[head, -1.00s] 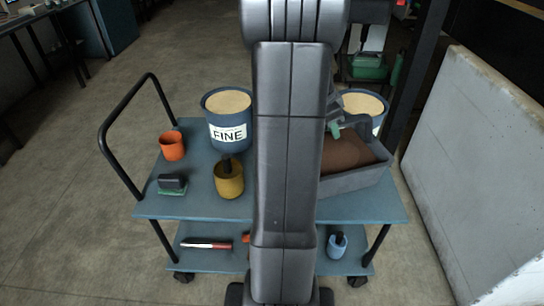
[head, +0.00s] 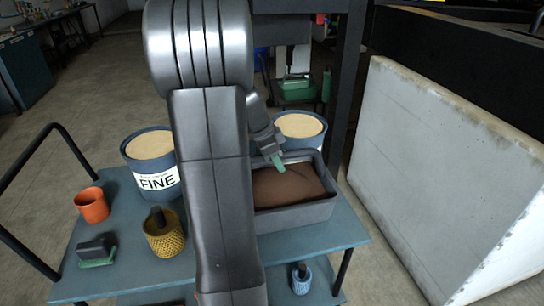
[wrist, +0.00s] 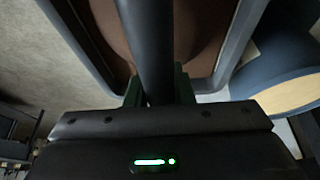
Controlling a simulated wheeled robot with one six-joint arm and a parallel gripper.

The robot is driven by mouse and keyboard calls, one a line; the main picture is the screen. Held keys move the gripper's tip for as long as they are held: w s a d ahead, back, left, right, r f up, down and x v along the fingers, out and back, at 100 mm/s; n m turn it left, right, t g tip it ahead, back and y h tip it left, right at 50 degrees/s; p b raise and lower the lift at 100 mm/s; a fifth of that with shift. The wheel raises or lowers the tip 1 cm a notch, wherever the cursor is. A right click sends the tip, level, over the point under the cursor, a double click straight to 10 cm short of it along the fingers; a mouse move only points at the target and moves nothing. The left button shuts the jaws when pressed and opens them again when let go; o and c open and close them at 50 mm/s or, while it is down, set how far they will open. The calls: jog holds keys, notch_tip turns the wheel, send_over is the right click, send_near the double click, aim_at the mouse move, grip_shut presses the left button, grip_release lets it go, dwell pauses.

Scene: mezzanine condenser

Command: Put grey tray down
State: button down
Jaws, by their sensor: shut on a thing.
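The grey tray (head: 298,215) is a rectangular tub filled with a brown, mounded material. In the head view it is at the right of the blue cart top (head: 335,235), roughly level. I cannot tell whether its underside touches the cart. My gripper (head: 277,163) has green fingertips at the tray's far left part. In the wrist view, my gripper (wrist: 158,92) is shut on a dark bar (wrist: 147,45) that runs over the brown fill, inside the tray's rim (wrist: 238,40). My arm hides the tray's left end in the head view.
A blue bucket marked FINE (head: 152,165) stands left of my arm; another bucket (head: 300,126) stands behind the tray. An orange cup (head: 91,205), a mustard pot (head: 164,238) and a dark block (head: 96,247) are at the left. A concrete slab (head: 440,180) leans at right.

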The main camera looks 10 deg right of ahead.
jog(key=shift+f+b, duration=0.35)
jog(key=shift+f, duration=1.7)
jog(key=c, duration=1.3)
grip_release()
jog(key=shift+f, duration=0.1)
jog(key=shift+o, duration=0.2)
jog(key=p+v, duration=0.1)
jog(key=v, duration=1.1)
jog(key=shift+p, duration=0.35)
